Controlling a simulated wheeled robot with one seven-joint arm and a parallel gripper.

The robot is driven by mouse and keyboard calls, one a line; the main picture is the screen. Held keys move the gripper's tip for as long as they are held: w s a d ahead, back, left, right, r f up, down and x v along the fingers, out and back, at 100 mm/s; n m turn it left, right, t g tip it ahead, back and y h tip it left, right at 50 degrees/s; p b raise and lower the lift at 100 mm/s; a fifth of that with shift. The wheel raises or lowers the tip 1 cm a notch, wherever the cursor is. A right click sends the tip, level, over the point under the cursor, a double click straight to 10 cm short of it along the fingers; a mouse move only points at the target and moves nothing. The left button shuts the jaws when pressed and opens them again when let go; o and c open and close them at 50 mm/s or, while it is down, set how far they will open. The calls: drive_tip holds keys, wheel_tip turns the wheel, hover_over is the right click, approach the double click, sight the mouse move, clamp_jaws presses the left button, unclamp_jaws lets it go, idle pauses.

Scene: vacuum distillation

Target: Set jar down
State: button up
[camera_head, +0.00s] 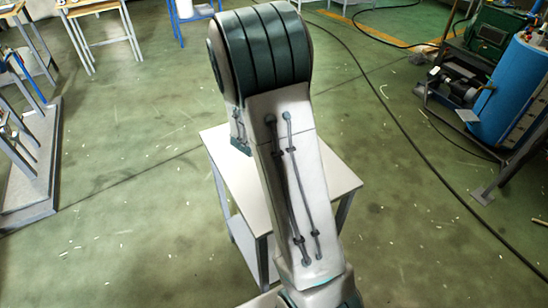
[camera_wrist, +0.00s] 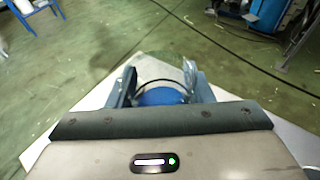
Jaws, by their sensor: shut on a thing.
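In the wrist view my gripper (camera_wrist: 160,82) is shut on the jar (camera_wrist: 160,96), with one finger on each side of it. The jar shows a blue part between the fingers and a clear, glass-like part beyond. Its lower side is hidden by the gripper body. A white table (camera_wrist: 82,117) spreads out beneath the gripper and jar. I cannot tell whether the jar touches the tabletop. In the head view my arm covers the middle of the same white table (camera_head: 334,178) and hides the jar.
A blue tank (camera_head: 513,92) and a pump (camera_head: 455,88) stand at the right, with dark cables across the green floor. A grey stand (camera_head: 30,165) is at the left. A wooden-topped table (camera_head: 100,42) is at the back. Open floor surrounds the white table.

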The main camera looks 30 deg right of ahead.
drive_tip(key=s+d+r+m+g+h, duration=0.2)
drive_tip(key=d+r+m+g, duration=0.15)
drive_tip(key=d, duration=0.65)
drive_tip(key=a+f, duration=0.2)
drive_tip(key=a, duration=0.1)
drive_tip(key=w+a+f, duration=0.1)
drive_tip(key=a+f, duration=0.1)
drive_tip(key=a, duration=0.2)
drive_tip(key=w+a+f, duration=0.1)
drive_tip(key=a+f, duration=0.1)
drive_tip(key=a, duration=0.2)
drive_tip(key=shift+a+f+p, duration=0.15)
drive_tip(key=shift+p, duration=0.15)
drive_tip(key=shift+s+a+f, duration=0.1)
drive_tip(key=shift+a+f, duration=0.05)
drive_tip(key=shift+f, duration=1.95)
drive_tip(key=shift+f, duration=0.15)
drive_tip(key=o, duration=1.2)
